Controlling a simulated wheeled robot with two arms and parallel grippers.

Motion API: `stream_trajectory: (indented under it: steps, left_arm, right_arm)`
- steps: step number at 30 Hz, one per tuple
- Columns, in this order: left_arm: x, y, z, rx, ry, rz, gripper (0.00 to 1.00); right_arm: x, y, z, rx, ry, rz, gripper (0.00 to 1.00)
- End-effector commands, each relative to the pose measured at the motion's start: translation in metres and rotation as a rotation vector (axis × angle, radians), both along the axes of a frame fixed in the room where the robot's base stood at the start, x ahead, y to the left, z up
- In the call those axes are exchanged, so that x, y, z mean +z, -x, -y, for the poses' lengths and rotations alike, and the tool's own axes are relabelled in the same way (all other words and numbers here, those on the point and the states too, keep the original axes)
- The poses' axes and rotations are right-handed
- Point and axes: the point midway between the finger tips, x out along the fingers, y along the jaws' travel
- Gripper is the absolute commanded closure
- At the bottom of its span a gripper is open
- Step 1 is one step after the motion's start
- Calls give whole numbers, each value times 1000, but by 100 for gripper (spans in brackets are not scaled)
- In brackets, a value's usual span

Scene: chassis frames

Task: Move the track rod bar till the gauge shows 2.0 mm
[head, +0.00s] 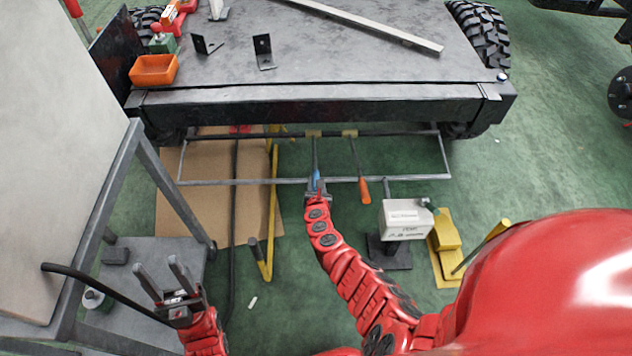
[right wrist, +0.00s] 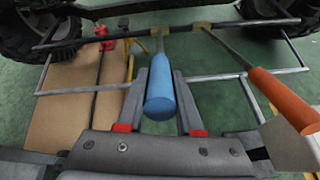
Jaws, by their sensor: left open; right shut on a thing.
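The dark track rod bar (head: 270,135) runs crosswise below the chassis's front edge, and it also shows in the right wrist view (right wrist: 110,36). Two thin levers reach up to tan blocks on it, one with a blue handle (right wrist: 160,92), one with an orange handle (head: 364,190). My right gripper (head: 317,184) is shut on the blue handle; its fingers lie on either side of it. The white gauge box (head: 398,220) stands right of my right arm; its reading is too small to tell. My left gripper (head: 159,267) is open and empty at lower left, away from the bar.
A grey rod frame (head: 240,182) lies just in front of the bar. A yellow stand (head: 270,220) and cardboard (head: 200,205) are at left, a yellow block (head: 445,232) at right. A grey cart (head: 155,265) is near my left gripper. An orange bin (head: 154,69) sits on the chassis (head: 340,65).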

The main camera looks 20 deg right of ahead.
Motion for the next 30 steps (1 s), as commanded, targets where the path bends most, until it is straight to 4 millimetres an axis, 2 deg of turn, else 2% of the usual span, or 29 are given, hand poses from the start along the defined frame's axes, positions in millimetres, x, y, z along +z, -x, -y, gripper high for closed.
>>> stream_trajectory:
  steps: [7,8,12,23,26,30]
  left_arm:
    - [-1,0,0,0,0,0,50]
    - [-1,0,0,0,0,0,50]
    - [-1,0,0,0,0,0,50]
    - [2,0,0,0,0,0,50]
    - [9,0,0,0,0,0,50]
    - [27,0,0,0,0,0,50]
  right_arm:
    - [-3,2,1,-2,1,-4,100]
    - [-3,2,1,-2,0,-5,61]
    - [-3,2,0,-1,0,-4,36]
    - [0,3,-1,2,0,-2,36]
    - [6,9,-4,5,0,-1,36]
    - [17,29,-8,4,-1,-3,36]
